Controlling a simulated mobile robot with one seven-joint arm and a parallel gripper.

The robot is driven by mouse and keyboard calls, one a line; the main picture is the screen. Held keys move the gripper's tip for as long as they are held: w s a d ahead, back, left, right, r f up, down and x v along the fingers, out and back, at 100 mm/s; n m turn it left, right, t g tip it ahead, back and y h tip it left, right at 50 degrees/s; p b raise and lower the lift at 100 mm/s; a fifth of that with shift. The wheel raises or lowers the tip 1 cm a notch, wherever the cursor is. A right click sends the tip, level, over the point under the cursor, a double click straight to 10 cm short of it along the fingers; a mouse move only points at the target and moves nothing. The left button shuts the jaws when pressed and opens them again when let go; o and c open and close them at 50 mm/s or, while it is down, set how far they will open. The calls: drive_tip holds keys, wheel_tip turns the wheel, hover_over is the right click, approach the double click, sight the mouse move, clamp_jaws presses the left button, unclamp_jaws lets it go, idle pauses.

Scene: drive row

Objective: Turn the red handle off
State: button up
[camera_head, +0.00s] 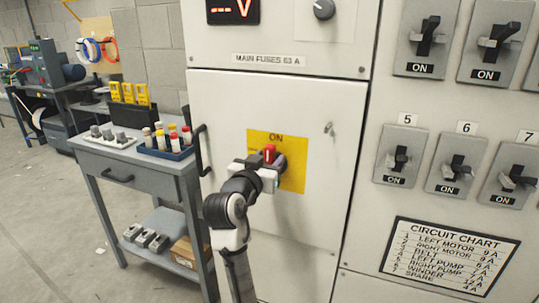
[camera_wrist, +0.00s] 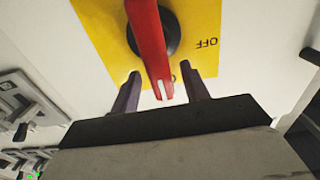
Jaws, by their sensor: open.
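The red handle (camera_head: 269,154) sits on a yellow plate (camera_head: 292,178) on the cabinet door, under the word ON, and stands about upright. In the wrist view the red handle (camera_wrist: 149,45) shows large, with its black round hub (camera_wrist: 168,33) behind it and a white mark near its tip. My gripper (camera_head: 266,162) is at the plate, around the handle. In the wrist view the fingers of my gripper (camera_wrist: 159,71) are open, one on each side of the handle, with gaps visible. The word OFF (camera_wrist: 207,43) reads upside down on the plate there.
A black door handle (camera_head: 201,150) is left of the plate, and a small lock (camera_head: 328,128) is to its right. Several breaker switches (camera_head: 452,170) line the right panel above a circuit chart (camera_head: 448,256). A grey cart (camera_head: 130,165) with fuses stands at left.

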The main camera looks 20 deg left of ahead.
drive_tip(key=shift+w, duration=0.75)
clamp_jaws()
